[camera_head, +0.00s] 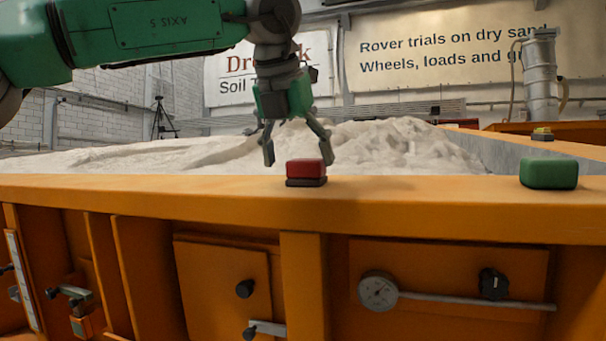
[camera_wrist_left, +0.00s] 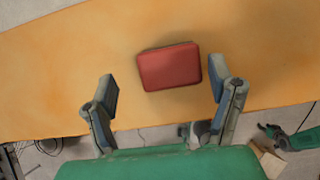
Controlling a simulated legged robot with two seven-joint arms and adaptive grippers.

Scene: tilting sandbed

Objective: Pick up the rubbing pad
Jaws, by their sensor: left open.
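A red block with a dark base (camera_head: 306,170), which looks like the rubbing pad, lies flat on the orange front ledge of the sandbed (camera_head: 420,200). My left gripper (camera_head: 298,158) points down at it, with its fingers open and empty. In the left wrist view the red pad (camera_wrist_left: 169,67) lies a little beyond the gap between the two fingertips (camera_wrist_left: 163,86). No finger is seen touching it there.
A green block (camera_head: 549,173) sits on the same ledge to the right. Pale sand (camera_head: 390,145) fills the bed behind. The ledge between the two blocks is clear.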

